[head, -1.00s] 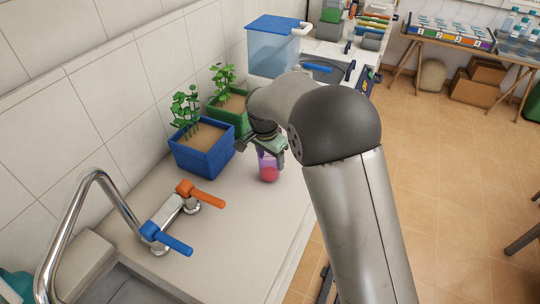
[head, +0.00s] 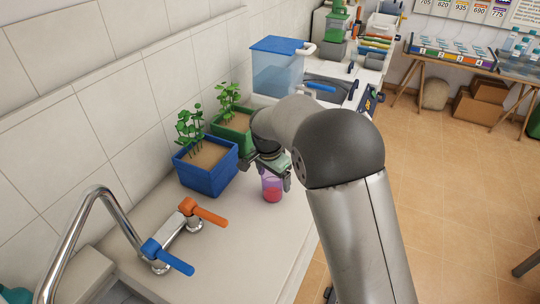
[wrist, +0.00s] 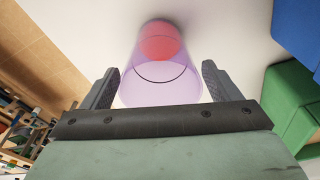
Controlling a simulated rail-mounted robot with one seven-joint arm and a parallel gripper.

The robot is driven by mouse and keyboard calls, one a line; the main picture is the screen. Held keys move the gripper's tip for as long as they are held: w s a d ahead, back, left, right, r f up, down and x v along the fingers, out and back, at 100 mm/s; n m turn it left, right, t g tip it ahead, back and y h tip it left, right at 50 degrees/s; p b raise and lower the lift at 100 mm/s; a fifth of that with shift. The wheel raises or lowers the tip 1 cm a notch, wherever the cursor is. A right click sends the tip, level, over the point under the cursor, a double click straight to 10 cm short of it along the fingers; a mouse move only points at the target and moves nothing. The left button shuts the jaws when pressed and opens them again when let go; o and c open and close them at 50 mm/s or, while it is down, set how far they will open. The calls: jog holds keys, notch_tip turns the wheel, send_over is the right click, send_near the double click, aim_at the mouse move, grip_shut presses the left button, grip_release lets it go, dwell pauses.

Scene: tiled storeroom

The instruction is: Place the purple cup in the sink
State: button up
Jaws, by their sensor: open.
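The purple cup (head: 272,190) is see-through, with something red at its bottom. It stands on the pale counter (head: 225,235), right of the blue planter. My gripper (head: 268,172) is at the cup's upper part. In the wrist view the cup (wrist: 160,85) lies between the two open fingers of my gripper (wrist: 158,70), with a gap visible on each side. The sink (head: 118,293) is at the bottom left, mostly cut off by the frame, below the curved metal tap (head: 92,195).
The tap's orange handle (head: 208,214) and blue handle (head: 165,257) stand between cup and sink. The blue planter (head: 206,177) and green planter (head: 236,131) are close to my gripper's left. A clear bin with a blue lid (head: 277,75) stands behind. Bare counter lies in front of the cup.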

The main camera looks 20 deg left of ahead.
notch_tip(320, 180, up, 17)
jog(key=s+a+b, duration=0.1)
jog(key=s+b, duration=0.1)
jog(key=b, duration=0.1)
jog(key=s+d+f+n, duration=0.15)
jog(key=s+d, duration=0.35)
jog(key=d, duration=0.7)
jog(key=s+d+f+n, duration=0.15)
jog(key=s+d, duration=0.35)
jog(key=d, duration=0.7)
jog(key=s+d+f+n+g, duration=0.1)
jog(key=s+d+f, duration=0.3)
jog(key=s+d, duration=0.3)
jog(key=shift+s+f+y, duration=0.15)
jog(key=shift+s+y, duration=0.25)
jog(key=shift+s, duration=0.7)
jog(key=shift+o, duration=0.5)
jog(key=s+d+f+n, duration=0.1)
jog(key=s+d+f, duration=0.1)
jog(key=s+f, duration=0.2)
jog(key=s, duration=0.2)
jog(key=shift+s+d, duration=0.3)
jog(key=shift+s, duration=0.1)
jog(key=shift+w, duration=0.1)
